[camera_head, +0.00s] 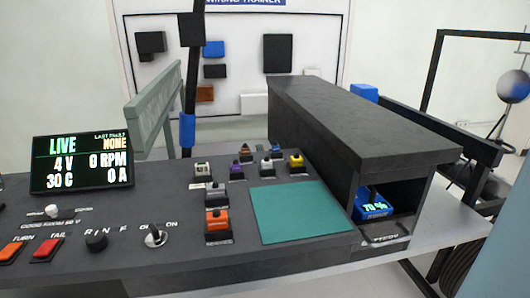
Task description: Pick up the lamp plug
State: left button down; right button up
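Several small plug-like blocks stand in dark holders on the console top. They include a white one (202,169), a purple one (236,171), an orange-brown one (245,150), a grey one (266,166), a yellow one (296,161), another grey one (215,191) and a larger orange one (218,217). Their labels are too small to read, so I cannot tell which is the lamp plug. Neither of my grippers shows in the head view.
A teal mat (300,212) lies bare right of the plugs. A dark open-fronted housing (365,120) rises beside it, with a blue unit (372,205) reading about 70 % inside. A display (82,162) reads LIVE. Switches and a knob (96,240) sit front left.

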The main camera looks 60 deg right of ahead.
aim_at(245, 150)
jog(key=z, duration=1.55)
